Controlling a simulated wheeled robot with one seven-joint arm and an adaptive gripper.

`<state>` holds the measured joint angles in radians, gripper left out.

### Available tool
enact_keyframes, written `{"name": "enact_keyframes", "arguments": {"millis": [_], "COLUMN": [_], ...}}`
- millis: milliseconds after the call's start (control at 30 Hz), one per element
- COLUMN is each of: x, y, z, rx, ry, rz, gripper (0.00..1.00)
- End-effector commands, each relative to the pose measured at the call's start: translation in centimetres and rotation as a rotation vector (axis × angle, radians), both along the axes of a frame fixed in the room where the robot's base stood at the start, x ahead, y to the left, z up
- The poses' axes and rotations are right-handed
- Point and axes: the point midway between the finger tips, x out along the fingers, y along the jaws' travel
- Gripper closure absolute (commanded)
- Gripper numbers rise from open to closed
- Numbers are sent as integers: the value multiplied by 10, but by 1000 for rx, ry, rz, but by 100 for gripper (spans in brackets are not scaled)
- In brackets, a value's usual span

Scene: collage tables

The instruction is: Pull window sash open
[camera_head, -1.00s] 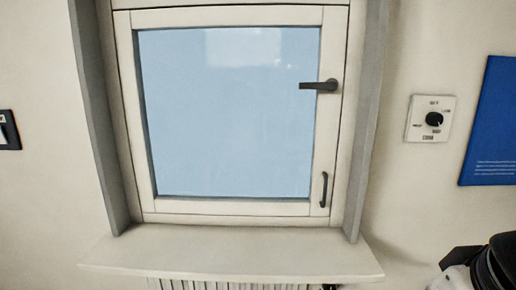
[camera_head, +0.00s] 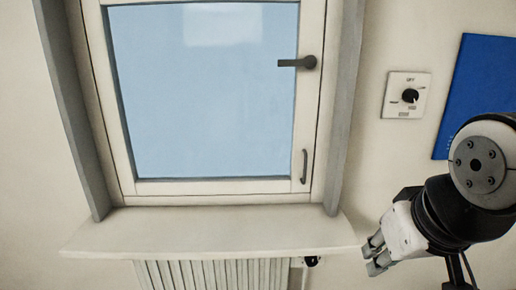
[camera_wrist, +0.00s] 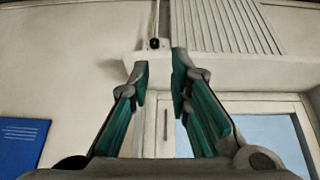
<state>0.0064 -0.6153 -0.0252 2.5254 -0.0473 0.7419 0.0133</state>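The window sash (camera_head: 200,187) has a pale frame around a light blue pane and looks shut in its frame. Its dark lever handle (camera_head: 300,62) lies horizontal on the right stile. A small dark upright pull handle (camera_head: 305,166) sits low on the same stile. It also shows between my fingers in the upside-down wrist view (camera_wrist: 165,123). My gripper (camera_head: 371,256) is open and empty, right of and below the pull handle, close to the sill's right end. Its green-padded fingers (camera_wrist: 160,66) are apart in the wrist view. Nothing touches the sash.
The sill (camera_head: 210,233) juts out below the window, above a ribbed radiator (camera_head: 200,274) with a dark valve (camera_head: 312,261). Grey side panels (camera_head: 345,110) flank the window. A dial switch (camera_head: 406,95) and a blue poster (camera_head: 480,85) are on the right wall.

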Motion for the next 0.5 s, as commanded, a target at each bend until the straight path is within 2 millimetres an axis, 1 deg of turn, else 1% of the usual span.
{"name": "enact_keyframes", "arguments": {"millis": [33, 67, 100, 167, 200, 400, 500], "x": [24, 39, 58, 87, 105, 188, 222], "y": [-5, -8, -11, -17, -20, -31, -34], "z": [-2, -2, -3, -4, -4, -13, -19], "rx": [-8, -13, -19, -27, -32, -47, -48], "ry": [-36, -65, -104, -165, -207, -409, -510], "rz": [-5, -7, -10, -12, -11, 9, 30], "gripper": [82, 82, 82, 82, 82, 82, 82]}}
